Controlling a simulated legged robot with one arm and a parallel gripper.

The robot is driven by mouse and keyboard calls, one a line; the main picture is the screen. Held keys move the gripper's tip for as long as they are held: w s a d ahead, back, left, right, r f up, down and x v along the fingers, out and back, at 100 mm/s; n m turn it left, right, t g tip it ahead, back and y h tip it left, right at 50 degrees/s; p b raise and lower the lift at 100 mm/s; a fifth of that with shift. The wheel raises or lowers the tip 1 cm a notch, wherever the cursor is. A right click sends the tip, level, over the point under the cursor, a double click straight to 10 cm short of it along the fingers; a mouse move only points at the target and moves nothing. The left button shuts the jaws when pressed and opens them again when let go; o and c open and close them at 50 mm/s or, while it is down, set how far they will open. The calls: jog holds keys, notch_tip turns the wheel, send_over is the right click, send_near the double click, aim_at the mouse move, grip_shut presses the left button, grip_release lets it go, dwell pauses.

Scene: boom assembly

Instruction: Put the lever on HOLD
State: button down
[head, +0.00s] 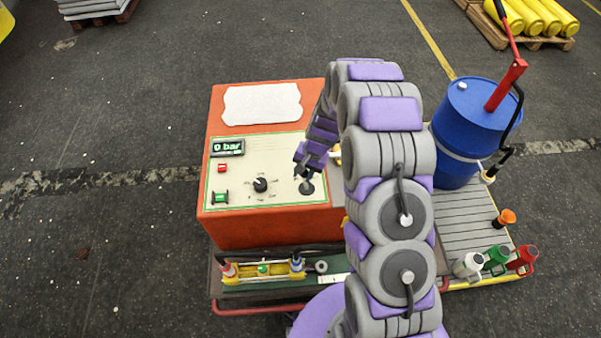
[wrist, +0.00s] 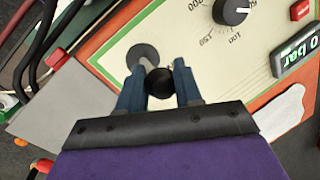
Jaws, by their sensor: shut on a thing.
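The lever (wrist: 160,83) shows in the wrist view as a dark round knob, with a grey round base plate (wrist: 142,57) on the cream panel (wrist: 165,38) beyond it. My gripper (wrist: 159,77) is shut on the knob, one finger on each side. In the head view my gripper (head: 302,165) is at the right end of the panel, above the grey base (head: 306,187). The lever is mostly hidden there by my fingers. No HOLD label can be read in either view.
A black rotary knob (head: 260,185) sits left of the lever. A display (head: 227,147) reads 0 bar. A red button (head: 222,168) and a green switch (head: 220,198) are at the panel's left. A blue drum (head: 465,130) stands right of my arm.

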jog(key=shift+d+r, duration=0.1)
jog(key=shift+d, duration=0.35)
jog(key=c, duration=0.8)
grip_release()
jog(key=shift+d, duration=0.25)
jog(key=shift+w+r+p, duration=0.1)
jog(key=shift+r+p, duration=0.25)
jog(key=shift+r, duration=0.15)
jog(key=v, duration=0.5)
jog(key=p+v, duration=0.1)
jog(key=v, duration=0.4)
jog(key=p+v, duration=0.1)
jog(key=v, duration=0.5)
jog(key=shift+d, duration=0.35)
